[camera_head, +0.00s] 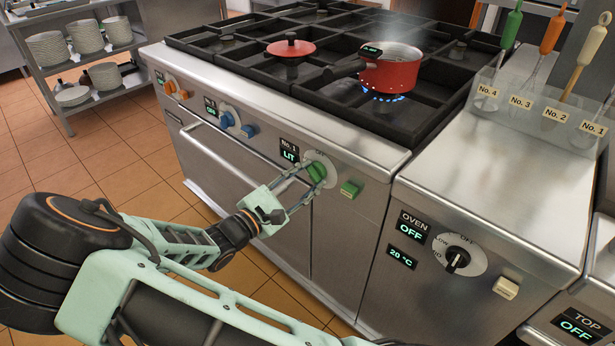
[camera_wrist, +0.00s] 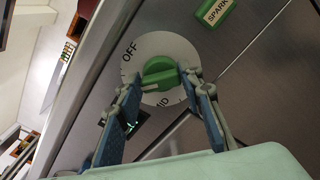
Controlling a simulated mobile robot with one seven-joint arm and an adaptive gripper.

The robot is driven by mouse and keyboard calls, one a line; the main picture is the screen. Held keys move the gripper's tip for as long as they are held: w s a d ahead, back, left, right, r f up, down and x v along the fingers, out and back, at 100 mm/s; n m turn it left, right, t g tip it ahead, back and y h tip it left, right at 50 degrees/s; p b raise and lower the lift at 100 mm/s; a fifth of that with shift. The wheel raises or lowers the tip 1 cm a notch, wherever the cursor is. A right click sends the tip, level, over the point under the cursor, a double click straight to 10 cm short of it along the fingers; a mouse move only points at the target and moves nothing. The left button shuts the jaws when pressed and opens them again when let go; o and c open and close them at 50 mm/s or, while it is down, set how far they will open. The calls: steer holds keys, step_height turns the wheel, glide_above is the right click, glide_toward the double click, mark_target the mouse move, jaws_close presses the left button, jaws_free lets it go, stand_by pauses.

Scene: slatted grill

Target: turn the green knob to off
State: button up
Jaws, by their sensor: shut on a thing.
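The green knob (camera_head: 316,172) sits on a pale round dial on the stove's front panel, beside a small display (camera_head: 289,153) reading "No. 1 LIT". In the wrist view the knob (camera_wrist: 159,73) shows on its dial (camera_wrist: 150,45), with "OFF" at the upper left and part of "MID" below. My gripper (camera_head: 309,180) reaches the panel with its fingers on either side of the knob. In the wrist view my gripper (camera_wrist: 163,85) is shut on the knob. The fingers hide parts of the dial, and the knob's exact setting is hard to read.
A green button (camera_head: 350,189) marked "SPARK" in the wrist view (camera_wrist: 217,13) is just right of the knob. A red pot (camera_head: 390,72) steams over a blue flame. A red lid (camera_head: 291,48) lies on the grate. Blue and orange knobs and an oven handle (camera_head: 222,148) are further left.

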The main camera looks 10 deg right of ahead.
steer(key=m, duration=0.2)
steer(key=m+b, duration=0.1)
steer(key=m, duration=0.2)
steer(key=shift+f+m, duration=0.2)
steer(key=shift+m, duration=0.1)
steer(key=shift+s+m+b, duration=0.1)
steer(key=shift+m+b, duration=0.8)
steer(key=shift+m, duration=1.3)
steer(key=o, duration=1.2)
steer(key=shift+c, duration=0.2)
steer(key=v, duration=1.2)
